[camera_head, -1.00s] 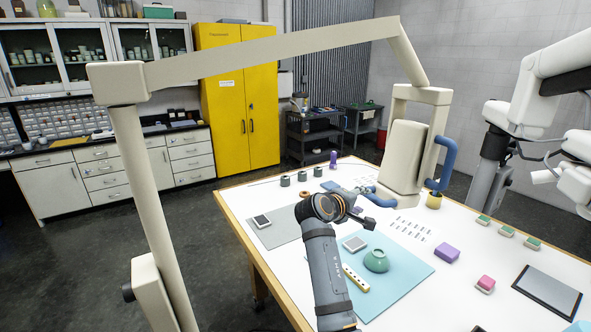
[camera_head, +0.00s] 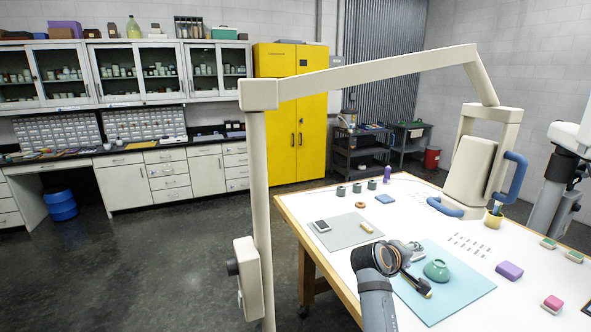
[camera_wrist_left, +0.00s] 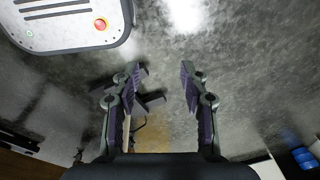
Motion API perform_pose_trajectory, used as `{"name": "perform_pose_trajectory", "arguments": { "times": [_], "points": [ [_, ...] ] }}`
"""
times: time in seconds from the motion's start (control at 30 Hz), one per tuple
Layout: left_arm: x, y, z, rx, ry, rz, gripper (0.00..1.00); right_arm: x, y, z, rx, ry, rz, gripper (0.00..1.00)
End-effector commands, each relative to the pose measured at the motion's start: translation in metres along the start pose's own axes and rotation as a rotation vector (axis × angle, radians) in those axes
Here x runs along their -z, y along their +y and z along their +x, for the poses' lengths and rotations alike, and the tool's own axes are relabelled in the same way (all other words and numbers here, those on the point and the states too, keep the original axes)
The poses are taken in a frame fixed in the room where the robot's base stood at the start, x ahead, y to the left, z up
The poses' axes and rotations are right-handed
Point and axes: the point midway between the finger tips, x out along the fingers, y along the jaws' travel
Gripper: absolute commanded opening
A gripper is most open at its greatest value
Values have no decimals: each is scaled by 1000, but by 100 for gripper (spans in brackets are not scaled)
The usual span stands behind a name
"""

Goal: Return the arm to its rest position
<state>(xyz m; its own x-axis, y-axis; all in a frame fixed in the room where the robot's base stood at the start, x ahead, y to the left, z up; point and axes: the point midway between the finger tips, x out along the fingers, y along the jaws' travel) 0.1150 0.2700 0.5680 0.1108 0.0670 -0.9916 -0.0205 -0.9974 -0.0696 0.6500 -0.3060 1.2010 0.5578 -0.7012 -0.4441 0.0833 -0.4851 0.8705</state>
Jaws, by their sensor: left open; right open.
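My right gripper (camera_head: 416,268) is at the end of my grey arm, which comes up from the bottom of the head view. It is open, over the left part of the light blue mat (camera_head: 462,300) on the white table (camera_head: 420,205). Nothing shows between its fingers, and the wrist hides part of the mat.
A beige jointed frame with blue handles (camera_head: 475,165) reaches over the table. A grey mat (camera_head: 345,237) holds a phone-like device (camera_head: 321,226). Open floor (camera_head: 170,260) lies left of the table.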

Motion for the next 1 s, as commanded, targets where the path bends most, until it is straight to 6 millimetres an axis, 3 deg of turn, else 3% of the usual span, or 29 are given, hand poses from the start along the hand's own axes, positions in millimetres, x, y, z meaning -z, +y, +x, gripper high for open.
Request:
{"name": "perform_pose_trajectory", "arguments": {
  "times": [0.17, 0.37, 0.5, 0.6, 1.0],
  "points": [
    [1, 0, 0, 0, 1, 0, 45, -48, -49, 11, 112, -16, 84, 45],
    [-6, -8, 0, 9, -10, 4, 45, -125, -120, 6, 299, -45, 218, 45],
    [-9, -10, 0, 12, -14, 6, 45, -180, -166, -19, 449, -72, 309, 45],
    [-10, -10, 0, 11, -15, 5, 45, -208, -188, -40, 541, -90, 352, 45],
    [-9, -8, 0, 9, -14, 4, 45, -283, -236, -130, 832, -173, 433, 45]
  ]
}}
